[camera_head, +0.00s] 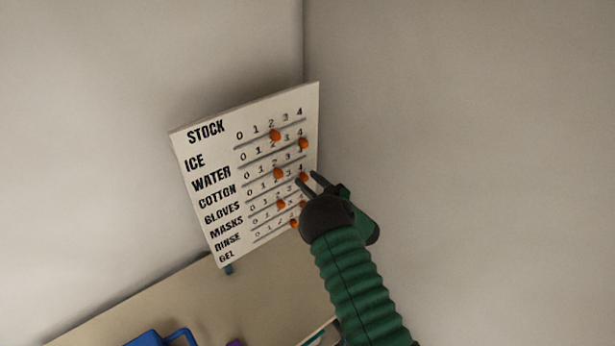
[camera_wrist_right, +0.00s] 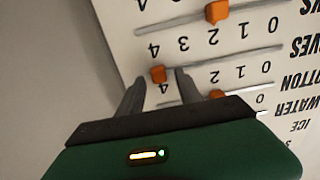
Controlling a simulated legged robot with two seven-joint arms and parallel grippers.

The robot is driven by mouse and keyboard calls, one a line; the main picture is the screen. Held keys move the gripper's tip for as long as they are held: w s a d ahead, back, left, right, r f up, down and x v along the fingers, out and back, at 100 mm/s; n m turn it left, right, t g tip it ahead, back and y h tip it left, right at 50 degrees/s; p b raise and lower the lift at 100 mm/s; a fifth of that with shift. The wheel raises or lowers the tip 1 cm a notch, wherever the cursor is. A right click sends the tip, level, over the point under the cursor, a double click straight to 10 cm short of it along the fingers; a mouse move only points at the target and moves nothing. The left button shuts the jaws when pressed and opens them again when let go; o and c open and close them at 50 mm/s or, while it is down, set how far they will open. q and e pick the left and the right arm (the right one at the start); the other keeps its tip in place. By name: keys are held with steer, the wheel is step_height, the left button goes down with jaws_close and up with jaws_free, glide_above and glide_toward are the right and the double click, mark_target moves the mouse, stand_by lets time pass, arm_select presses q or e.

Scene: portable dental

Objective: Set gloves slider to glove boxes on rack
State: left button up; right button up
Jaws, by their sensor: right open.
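A white stock board (camera_head: 205,165) leans tilted near the wall corner, with labelled rows and orange sliders. The gloves slider (camera_head: 303,177) sits at the right end of its track, by the 4. In the right wrist view, where the board is upside down, this slider (camera_wrist_right: 158,74) shows between the fingertips. My right gripper (camera_head: 307,181) is open at the board's right edge, its fingers (camera_wrist_right: 155,84) on either side of that slider; contact cannot be told. My left gripper is out of view. No rack or glove boxes show.
Neighbouring sliders are close: the cotton slider (camera_head: 278,173) and masks slider (camera_head: 281,204) near 2, the water slider (camera_head: 304,144) near 4. A beige surface (camera_head: 150,300) lies below, with a blue object (camera_head: 150,339) at its front. Bare walls stand behind.

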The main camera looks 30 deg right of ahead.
steer(key=shift+w+a+r, duration=0.1)
steer(key=shift+w+r, duration=0.05)
steer(key=shift+w+d+f, duration=0.2)
steer(key=c, duration=0.5)
jaws_close()
steer(key=shift+r, duration=0.15)
stand_by(0.6)
